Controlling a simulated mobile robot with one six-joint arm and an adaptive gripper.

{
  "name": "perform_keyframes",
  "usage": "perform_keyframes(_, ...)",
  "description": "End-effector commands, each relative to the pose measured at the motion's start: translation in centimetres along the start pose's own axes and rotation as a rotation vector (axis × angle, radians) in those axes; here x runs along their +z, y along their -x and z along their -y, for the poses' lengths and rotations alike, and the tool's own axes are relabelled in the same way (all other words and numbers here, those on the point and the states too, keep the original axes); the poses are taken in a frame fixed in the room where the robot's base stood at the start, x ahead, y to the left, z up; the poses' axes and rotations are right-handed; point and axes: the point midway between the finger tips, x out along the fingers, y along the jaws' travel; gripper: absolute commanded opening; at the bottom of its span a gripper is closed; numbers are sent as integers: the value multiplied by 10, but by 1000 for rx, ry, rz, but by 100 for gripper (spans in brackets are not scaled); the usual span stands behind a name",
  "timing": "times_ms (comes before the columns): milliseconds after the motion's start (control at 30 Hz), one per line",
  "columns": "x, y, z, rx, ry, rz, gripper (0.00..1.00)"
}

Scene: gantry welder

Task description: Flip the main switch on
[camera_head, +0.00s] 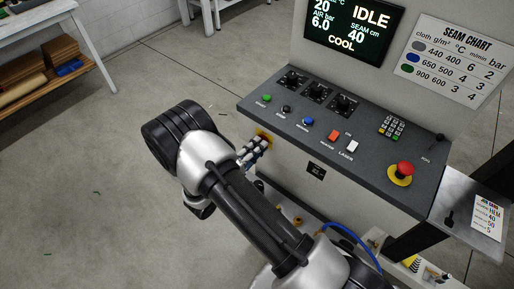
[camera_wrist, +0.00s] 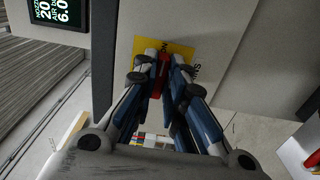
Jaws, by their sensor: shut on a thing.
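The main switch has a red handle (camera_wrist: 158,88) on a yellow plate (camera_wrist: 183,47) fixed to the side of the grey cabinet. The plate carries the lettering "ON" and what looks like "MAINS". In the wrist view my gripper (camera_wrist: 164,68) has its two fingers on either side of the red handle and is shut on it. In the head view my gripper (camera_head: 259,146) is at the cabinet's left side, touching or very close to the yellow plate (camera_head: 264,133). The handle is mostly hidden there, and its exact angle is hard to tell.
The control panel (camera_head: 290,113) juts out just right of my gripper, with buttons, dials and a red emergency stop (camera_head: 402,170). The display (camera_head: 352,30) reads IDLE and COOL. A blue hose (camera_head: 350,236) runs low by the cabinet. Open floor lies to the left.

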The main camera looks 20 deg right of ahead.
Motion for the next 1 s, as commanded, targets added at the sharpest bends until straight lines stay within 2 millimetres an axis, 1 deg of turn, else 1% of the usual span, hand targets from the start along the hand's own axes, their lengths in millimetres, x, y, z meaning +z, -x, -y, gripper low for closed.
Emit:
perform_keyframes(367, 0, 0, 0, -1, -5, 0, 0)
perform_keyframes(400, 0, 0, 0, -1, -5, 0, 14)
perform_keyframes(667, 0, 0, 0, -1, -4, 0, 32)
perform_keyframes(1000, 0, 2, 0, 0, -3, -1, 32)
